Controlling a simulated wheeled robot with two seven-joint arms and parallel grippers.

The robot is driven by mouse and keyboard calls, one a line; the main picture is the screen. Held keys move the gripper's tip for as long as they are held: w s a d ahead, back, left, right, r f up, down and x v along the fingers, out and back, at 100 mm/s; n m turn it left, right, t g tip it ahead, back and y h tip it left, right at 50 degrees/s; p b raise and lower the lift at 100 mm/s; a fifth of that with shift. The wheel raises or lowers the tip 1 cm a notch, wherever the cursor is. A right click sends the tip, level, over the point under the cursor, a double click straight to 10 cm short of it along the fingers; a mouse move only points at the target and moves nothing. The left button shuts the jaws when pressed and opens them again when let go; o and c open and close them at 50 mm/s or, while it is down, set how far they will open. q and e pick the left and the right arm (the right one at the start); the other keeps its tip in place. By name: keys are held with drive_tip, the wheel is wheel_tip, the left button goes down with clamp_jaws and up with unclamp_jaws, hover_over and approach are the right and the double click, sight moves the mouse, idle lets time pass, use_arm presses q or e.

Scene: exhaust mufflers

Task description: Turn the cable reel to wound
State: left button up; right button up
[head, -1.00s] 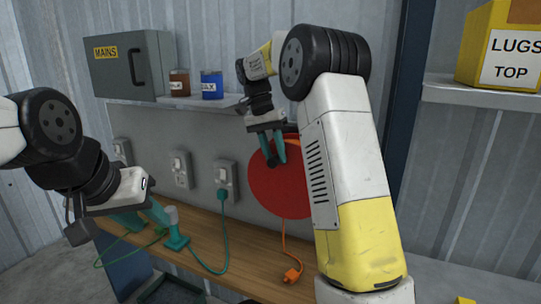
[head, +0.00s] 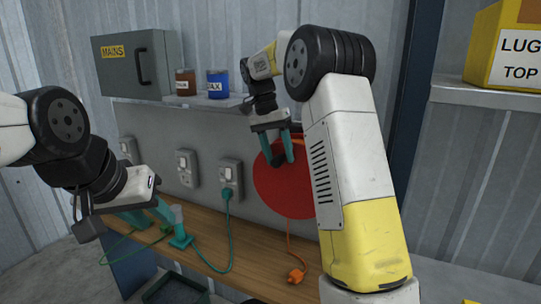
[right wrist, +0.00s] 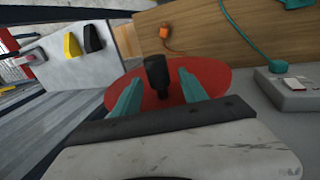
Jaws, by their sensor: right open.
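The red cable reel (head: 280,190) is mounted upright on the grey back panel, partly hidden behind my right arm. Its orange cable hangs down to an orange plug (head: 297,275) on the bench. A black handle (right wrist: 156,72) stands out from the reel face in the right wrist view. My right gripper (head: 281,155) is open in front of the reel. In the right wrist view, its teal fingers (right wrist: 159,80) lie on either side of the handle, with gaps showing. My left gripper (head: 150,212) is at the bench's left, its fingers apart, away from the reel.
A teal piece with a grey top (head: 180,238) stands on the wooden bench (head: 240,265) near my left gripper. A green cable runs to a wall socket (head: 230,178). The shelf above holds a mains box (head: 133,62), a brown jar (head: 186,82) and a blue jar (head: 217,84).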

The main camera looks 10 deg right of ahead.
drive_tip(key=v, duration=0.7)
drive_tip(key=shift+r, duration=0.35)
drive_tip(key=shift+a, duration=0.1)
